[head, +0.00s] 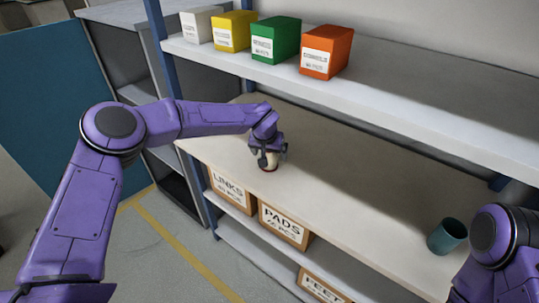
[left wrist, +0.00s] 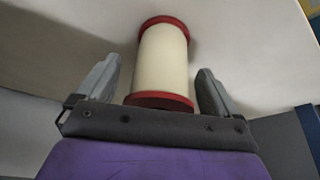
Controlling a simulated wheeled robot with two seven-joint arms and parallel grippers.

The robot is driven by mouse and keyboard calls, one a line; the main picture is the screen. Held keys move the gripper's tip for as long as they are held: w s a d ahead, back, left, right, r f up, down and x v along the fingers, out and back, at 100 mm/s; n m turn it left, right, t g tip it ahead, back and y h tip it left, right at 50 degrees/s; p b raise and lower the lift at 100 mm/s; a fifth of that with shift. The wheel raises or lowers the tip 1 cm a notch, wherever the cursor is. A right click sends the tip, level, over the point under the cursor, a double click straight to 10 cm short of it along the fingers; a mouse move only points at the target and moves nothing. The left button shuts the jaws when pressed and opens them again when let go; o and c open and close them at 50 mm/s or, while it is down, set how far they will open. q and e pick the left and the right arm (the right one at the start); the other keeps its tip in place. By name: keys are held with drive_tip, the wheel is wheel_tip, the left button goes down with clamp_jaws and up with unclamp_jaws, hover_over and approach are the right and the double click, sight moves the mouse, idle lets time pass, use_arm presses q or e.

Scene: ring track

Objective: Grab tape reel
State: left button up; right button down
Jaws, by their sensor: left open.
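The tape reel (left wrist: 161,60) is a cream cylinder with a dark red flange at each end. In the left wrist view it lies between the two fingers of my left gripper (left wrist: 158,88), with a gap on each side. The left gripper is open. In the head view the left gripper (head: 268,160) is at the shelf's front left part, and only a little of the reel (head: 271,168) shows below it. My right arm shows at the lower right of the head view, but its gripper is out of view.
The pale middle shelf (head: 350,190) is mostly bare, with a teal cup (head: 447,236) at its right. White, yellow, green and orange (head: 326,52) boxes stand on the upper shelf (head: 400,100). Labelled cartons, including PADS (head: 284,226), sit below. A dark teal panel (head: 50,80) stands at left.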

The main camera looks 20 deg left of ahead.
use_arm(q)
drive_tip(key=shift+s, duration=0.1)
drive_tip(key=c, duration=1.1)
drive_tip(key=shift+r, duration=0.15)
drive_tip(key=shift+c, duration=0.2)
